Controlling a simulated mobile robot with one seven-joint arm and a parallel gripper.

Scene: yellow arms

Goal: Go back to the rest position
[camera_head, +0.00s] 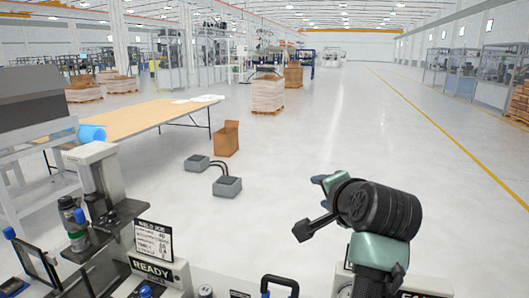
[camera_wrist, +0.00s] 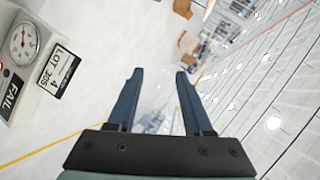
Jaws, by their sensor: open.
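My arm rises at the lower right of the head view, bent over to the left, with its black-and-teal wrist part over open floor. The exact finger shape is hard to make out there. In the wrist view my gripper (camera_wrist: 160,73) shows two dark blue fingers spread well apart. Nothing is between them; only blurred floor and the hall behind show in the gap. My gripper is open and empty, held in free air and touching nothing visible.
A READY display (camera_head: 152,271) and a weld job sign (camera_head: 152,240) stand at lower left. A gauge panel (camera_wrist: 20,45) marked FAIL shows in the wrist view. A wooden table (camera_head: 140,118), cardboard box (camera_head: 227,140) and grey box (camera_head: 228,187) stand farther off.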

